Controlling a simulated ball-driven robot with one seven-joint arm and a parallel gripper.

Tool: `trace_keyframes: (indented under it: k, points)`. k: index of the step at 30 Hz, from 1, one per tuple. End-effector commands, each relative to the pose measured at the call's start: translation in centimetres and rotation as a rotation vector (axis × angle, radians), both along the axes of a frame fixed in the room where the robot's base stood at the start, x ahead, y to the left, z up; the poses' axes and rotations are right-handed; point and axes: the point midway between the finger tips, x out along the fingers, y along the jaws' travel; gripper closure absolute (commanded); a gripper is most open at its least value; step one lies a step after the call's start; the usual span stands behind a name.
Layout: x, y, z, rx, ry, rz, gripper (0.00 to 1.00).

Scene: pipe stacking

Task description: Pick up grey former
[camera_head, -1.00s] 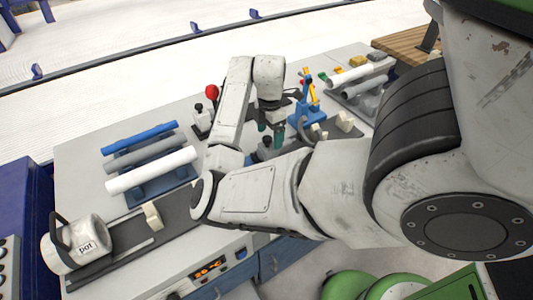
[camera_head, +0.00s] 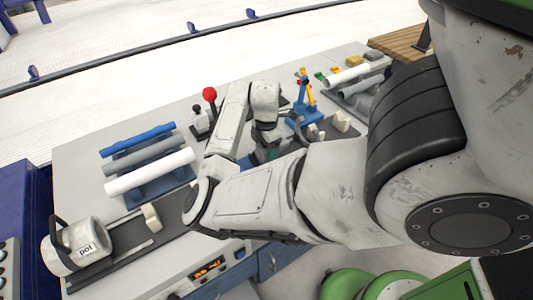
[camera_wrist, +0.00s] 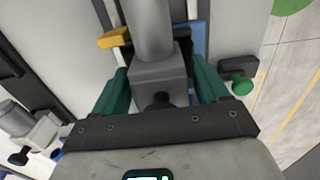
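A grey former, seen as a grey cylinder on a grey block (camera_wrist: 158,76), lies in the middle of the wrist view. My gripper (camera_wrist: 160,88) has its two teal fingers spread, one on each side of the block. The fingers look open; a firm hold does not show. In the head view my gripper (camera_head: 268,148) is low over the bench, beside the blue and yellow fixture. My arm hides most of the former there.
Blue, grey (camera_head: 145,155) and white (camera_head: 150,171) pipes lie on a rack at left. A pot (camera_head: 75,247) sits on a dark rail at front left. A red-knobbed lever (camera_head: 209,95) and a blue fixture (camera_head: 304,112) stand near my gripper. More pipes lie at the back right.

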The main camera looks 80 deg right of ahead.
Motion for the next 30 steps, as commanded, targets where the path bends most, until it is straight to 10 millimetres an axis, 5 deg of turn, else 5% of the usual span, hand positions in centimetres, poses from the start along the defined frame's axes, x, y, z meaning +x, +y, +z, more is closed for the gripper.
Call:
trace_keyframes:
  k: [20, 30]
  points:
    - [-0.02, 0.0, 0.04, 0.0, 0.0, 0.0, 0.92]
    - [-0.02, -0.04, 0.35, -0.001, 0.0, -0.001, 0.93]
